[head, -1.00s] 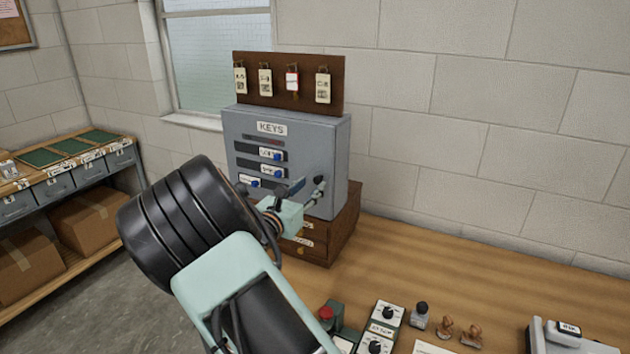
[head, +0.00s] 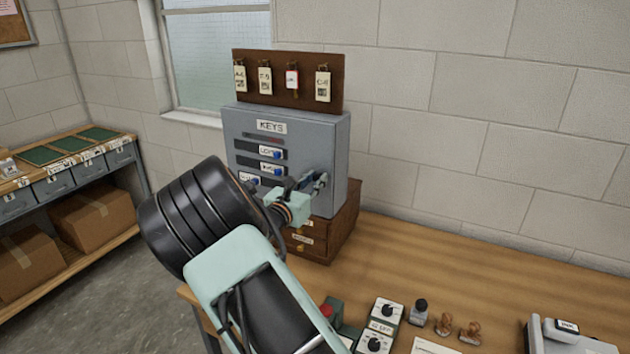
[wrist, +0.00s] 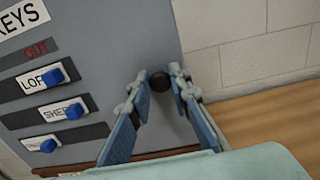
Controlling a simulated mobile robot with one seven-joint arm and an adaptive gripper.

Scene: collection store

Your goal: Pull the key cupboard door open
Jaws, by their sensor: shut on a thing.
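The grey key cupboard (head: 330,150), labelled KEYS, stands on a small wooden drawer unit on the bench. Its door looks shut in the head view. The door front (wrist: 120,40) fills the left of the wrist view, with a dark round knob (wrist: 160,81) near its right edge. My gripper (head: 318,180) is at the knob, on the right side of the door. In the wrist view its two blue-grey fingers (wrist: 161,90) are on either side of the knob and closed on it. Part of the knob is hidden between the fingertips.
Blue sliders (wrist: 75,110) sit on the door left of my gripper. A wooden drawer unit (head: 345,225) is under the cupboard. Control boxes (head: 385,312) and stamps (head: 443,323) stand at the bench front. The bench (head: 440,260) right of the cupboard is clear.

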